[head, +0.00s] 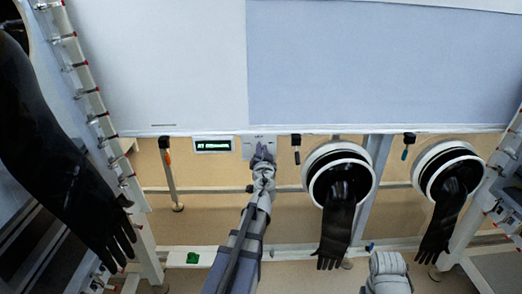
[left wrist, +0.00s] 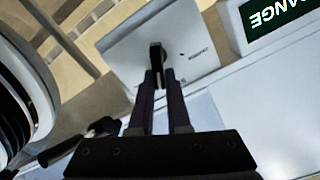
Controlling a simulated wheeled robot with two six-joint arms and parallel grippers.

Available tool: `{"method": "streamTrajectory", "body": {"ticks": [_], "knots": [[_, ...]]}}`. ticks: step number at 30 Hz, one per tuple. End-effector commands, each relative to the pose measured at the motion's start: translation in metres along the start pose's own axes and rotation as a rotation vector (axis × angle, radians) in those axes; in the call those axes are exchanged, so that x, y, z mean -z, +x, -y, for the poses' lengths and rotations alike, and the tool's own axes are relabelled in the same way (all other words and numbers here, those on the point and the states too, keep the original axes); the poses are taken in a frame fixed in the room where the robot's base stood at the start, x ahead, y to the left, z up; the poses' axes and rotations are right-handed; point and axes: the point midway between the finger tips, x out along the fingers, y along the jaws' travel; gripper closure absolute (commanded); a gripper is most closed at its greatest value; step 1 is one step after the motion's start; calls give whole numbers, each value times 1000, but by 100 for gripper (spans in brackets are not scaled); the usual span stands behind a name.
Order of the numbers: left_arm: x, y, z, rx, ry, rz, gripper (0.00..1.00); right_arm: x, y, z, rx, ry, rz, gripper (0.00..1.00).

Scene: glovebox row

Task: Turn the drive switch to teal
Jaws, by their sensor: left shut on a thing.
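The drive switch is a small black knob (left wrist: 156,54) on a pale square plate (left wrist: 192,44) in the left wrist view. The plate also shows in the head view (head: 247,147) below the white cabinet, but the knob is hidden there behind my gripper. My left gripper (head: 264,152) is at the plate. In the left wrist view its two dark fingers (left wrist: 159,76) are shut on the knob from both sides. A dark display (head: 213,146) sits left of the plate in the head view. In the left wrist view the display (left wrist: 277,14) shows green-white letters ending in "ANGE", upside down.
Two white glove ports (head: 311,172) (head: 422,175) with hanging black gloves are to the right. Another black glove (head: 62,165) hangs large at the left. White frame posts (head: 98,115) stand at the sides. Short black fittings hang under the cabinet edge.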

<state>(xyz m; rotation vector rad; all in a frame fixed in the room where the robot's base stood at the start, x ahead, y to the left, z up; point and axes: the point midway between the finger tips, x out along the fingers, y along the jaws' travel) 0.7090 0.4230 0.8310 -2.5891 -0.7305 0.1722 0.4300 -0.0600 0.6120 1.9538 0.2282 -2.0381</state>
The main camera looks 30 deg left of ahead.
Motion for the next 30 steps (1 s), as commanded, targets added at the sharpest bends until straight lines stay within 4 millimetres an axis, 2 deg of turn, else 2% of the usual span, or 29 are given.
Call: {"method": "streamTrajectory", "body": {"ticks": [19, 20, 21, 27, 30], "knots": [[0, -1, -2, 0, 60, 0, 100, 0, 1, 0, 0, 0, 0, 50], [0, -1, -2, 0, 60, 0, 84, 0, 1, 0, 0, 0, 0, 50], [0, -1, -2, 0, 60, 0, 79, 0, 1, 0, 0, 0, 0, 50], [0, 0, -2, 0, 60, 0, 57, 0, 1, 0, 0, 0, 0, 50], [0, 0, -2, 0, 60, 0, 55, 0, 1, 0, 0, 0, 0, 50]]}}
